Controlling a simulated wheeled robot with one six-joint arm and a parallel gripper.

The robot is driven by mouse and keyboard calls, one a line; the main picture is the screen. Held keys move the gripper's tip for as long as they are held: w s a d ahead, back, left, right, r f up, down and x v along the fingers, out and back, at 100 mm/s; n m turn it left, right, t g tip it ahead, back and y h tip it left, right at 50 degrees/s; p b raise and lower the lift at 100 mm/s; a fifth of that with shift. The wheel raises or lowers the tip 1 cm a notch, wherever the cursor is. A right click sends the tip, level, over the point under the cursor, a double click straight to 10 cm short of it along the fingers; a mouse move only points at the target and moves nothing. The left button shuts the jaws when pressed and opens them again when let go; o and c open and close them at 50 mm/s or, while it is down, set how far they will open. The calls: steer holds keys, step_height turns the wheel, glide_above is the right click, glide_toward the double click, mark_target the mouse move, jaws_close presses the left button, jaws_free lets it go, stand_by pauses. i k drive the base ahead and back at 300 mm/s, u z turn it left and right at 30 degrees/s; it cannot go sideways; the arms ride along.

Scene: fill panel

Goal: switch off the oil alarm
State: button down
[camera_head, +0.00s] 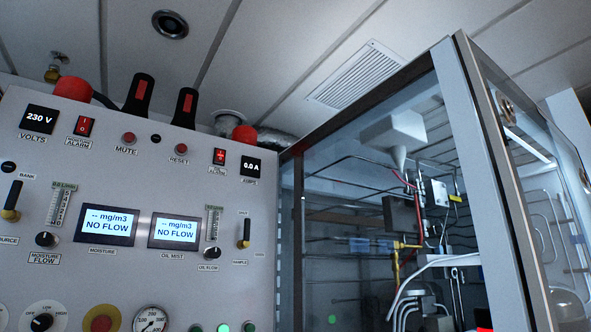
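The oil alarm switch (219,157) is a small red rocker in a dark frame, high on the right part of the grey panel (120,180). It has small white marks, and a label below it that is hard to read at this size. I cannot tell which side of the rocker is pressed in. A similar red rocker, the moisture alarm switch (85,126), sits at the upper left of the panel. My gripper is not in view.
Mute (129,138) and reset (181,149) buttons lie between the rockers. Two black upright parts (138,95) and a red dome (244,133) rise along the panel's top. Two displays (107,224) read NO FLOW. A glass-walled cabinet (465,180) stands close on the right.

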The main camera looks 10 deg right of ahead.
mark_target(220, 154)
steer(key=z, duration=1.5)
steer(key=k, duration=0.7)
steer(key=u, duration=1.75)
steer(key=i, duration=1.3)
steer(key=z, duration=0.1)
